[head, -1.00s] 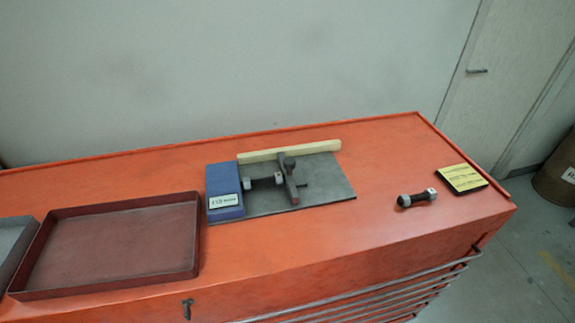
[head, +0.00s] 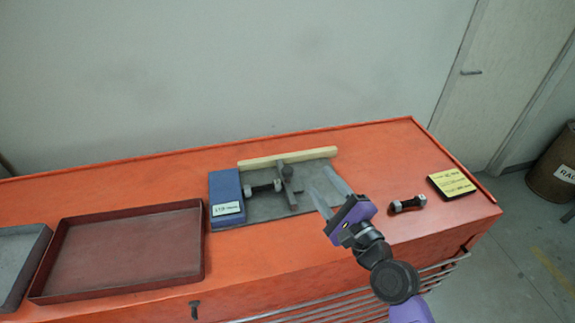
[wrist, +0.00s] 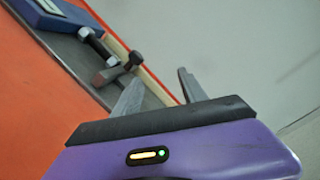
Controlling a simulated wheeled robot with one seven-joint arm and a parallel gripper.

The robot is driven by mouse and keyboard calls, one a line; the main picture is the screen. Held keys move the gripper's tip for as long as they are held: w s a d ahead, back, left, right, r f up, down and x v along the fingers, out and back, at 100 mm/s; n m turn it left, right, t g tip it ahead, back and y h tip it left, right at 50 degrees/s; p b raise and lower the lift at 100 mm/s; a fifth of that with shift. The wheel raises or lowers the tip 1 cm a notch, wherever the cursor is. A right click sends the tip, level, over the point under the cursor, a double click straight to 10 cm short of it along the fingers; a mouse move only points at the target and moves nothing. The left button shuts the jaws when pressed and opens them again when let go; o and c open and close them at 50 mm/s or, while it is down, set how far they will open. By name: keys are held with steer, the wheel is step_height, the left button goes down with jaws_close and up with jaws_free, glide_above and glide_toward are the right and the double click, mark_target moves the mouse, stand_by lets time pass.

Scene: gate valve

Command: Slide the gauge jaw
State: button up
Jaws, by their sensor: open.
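The gauge is a grey metal plate (head: 253,208) with a blue block (head: 226,198) at its left end and a pale wooden strip (head: 290,157) along its back. The gauge jaw (head: 286,184) is a dark bar with a round knob, standing across the plate. A dark bolt with light nuts (head: 262,189) lies between block and jaw. The jaw also shows in the wrist view (wrist: 108,76). My gripper (head: 328,187) is open and empty, above the plate's right end, to the right of the jaw and apart from it.
A wall rises behind.

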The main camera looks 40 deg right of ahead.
mark_target(291, 173)
steer(key=w+m, duration=0.1)
steer(key=w+m+y, duration=0.1)
steer(key=m, duration=0.1)
steer(key=shift+r, duration=0.25)
steer(key=m, duration=0.1)
steer(key=a+f+m+y, duration=0.1)
steer(key=m, duration=0.2)
steer(key=shift+w+a+f+y, duration=0.3)
steer(key=shift+w, duration=0.1)
steer(key=m, duration=0.1)
steer(key=a+m, duration=0.1)
steer(key=shift+w+f+m+y, duration=0.1)
steer(key=shift+m+y, duration=0.2)
steer(key=shift+m, duration=0.1)
steer(key=shift+w+p, duration=0.7)
steer(key=shift+w, duration=3.1)
jaws_close()
